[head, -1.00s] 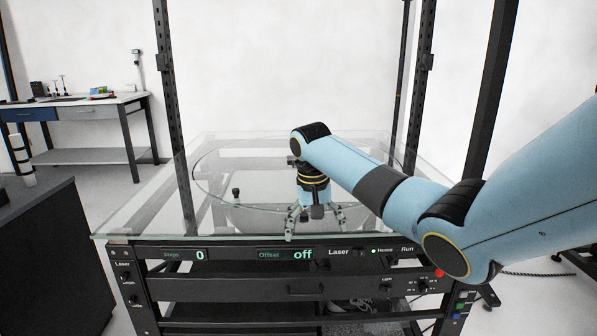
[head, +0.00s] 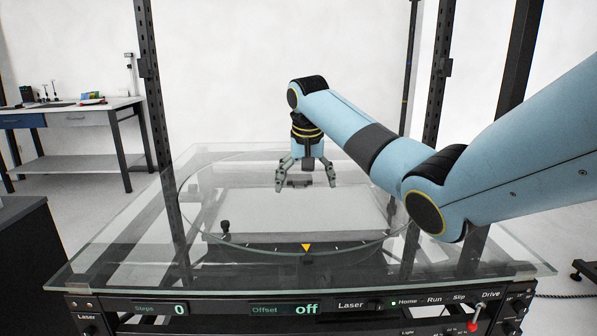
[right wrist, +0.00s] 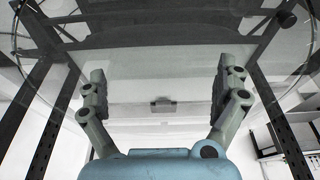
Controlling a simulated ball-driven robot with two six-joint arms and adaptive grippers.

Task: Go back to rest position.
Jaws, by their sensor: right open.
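My right gripper (head: 305,187) is open and empty, pointing down above the glass turntable (head: 215,262) in the head view. Its two spread fingers also show in the right wrist view (right wrist: 160,85), with nothing between them. My right arm reaches in from the right, over the front panel and the glass. A small dark block (head: 299,181) shows behind the fingers; I cannot tell what it rests on. My left gripper is not in view.
The front panel (head: 235,308) reads Steps 0 and Offset off, with a red-topped lever (head: 473,325) at right. Dark frame posts (head: 160,110) rise around the glass. A dark counter (head: 30,265) stands at left, a workbench (head: 75,110) behind it.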

